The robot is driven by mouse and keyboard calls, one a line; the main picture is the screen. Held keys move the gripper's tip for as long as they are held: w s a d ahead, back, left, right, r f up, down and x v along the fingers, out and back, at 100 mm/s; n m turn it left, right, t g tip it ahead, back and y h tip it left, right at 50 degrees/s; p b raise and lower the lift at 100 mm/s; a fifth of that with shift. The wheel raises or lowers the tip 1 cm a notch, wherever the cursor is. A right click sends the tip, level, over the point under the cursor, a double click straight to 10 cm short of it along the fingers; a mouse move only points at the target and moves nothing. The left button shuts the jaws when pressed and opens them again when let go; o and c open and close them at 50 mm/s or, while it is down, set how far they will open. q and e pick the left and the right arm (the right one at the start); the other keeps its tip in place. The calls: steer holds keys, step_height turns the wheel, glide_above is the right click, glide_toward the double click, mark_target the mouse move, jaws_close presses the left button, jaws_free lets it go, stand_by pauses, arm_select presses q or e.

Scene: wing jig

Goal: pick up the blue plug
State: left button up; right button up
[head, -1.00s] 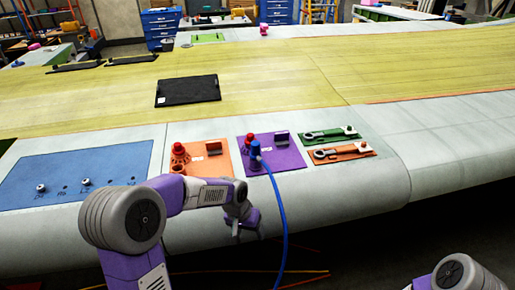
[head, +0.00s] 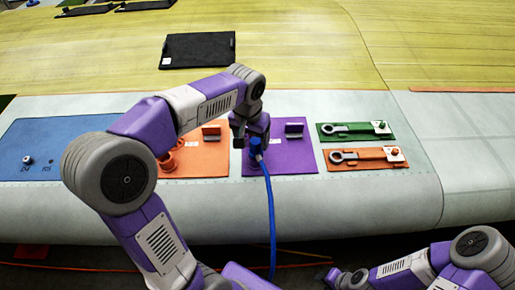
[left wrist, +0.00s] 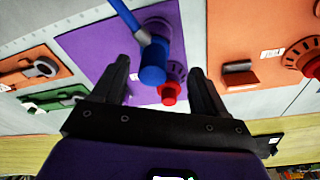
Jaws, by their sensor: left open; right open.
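The blue plug (head: 256,147) stands on the purple panel (head: 295,160), with a blue hose (head: 269,205) hanging from it over the front edge. My left gripper (head: 251,137) is open at the plug in the head view and partly hides it. In the left wrist view the plug (left wrist: 153,64) shows between the two open fingers of my left gripper (left wrist: 160,72), nearer the left finger. I cannot tell whether a finger touches it. A red knob (left wrist: 168,93) is beside the plug there. My right gripper (head: 332,277) is low at the bottom, away from the panels.
An orange panel (head: 208,160) with red fittings is left of the purple one. Green (head: 355,132) and orange (head: 366,158) latch plates lie to the right. A blue panel (head: 60,140) is at the far left. A black plate (head: 198,50) lies behind on the yellow skin.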

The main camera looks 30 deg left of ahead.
arm_select(q)
steer(key=f, duration=0.1)
steer(key=w+f, duration=0.1)
steer(key=f, duration=0.2)
steer(key=shift+w+d+f, duration=0.15)
steer(key=shift+d+f, duration=0.15)
steer(key=shift+f, duration=0.1)
steer(key=c, duration=1.1)
step_height(320, 180, up, 10)
steer(key=shift+p, duration=0.7)
step_height(320, 180, up, 3)
steer(key=p, duration=0.2)
steer(key=shift+p, duration=0.4)
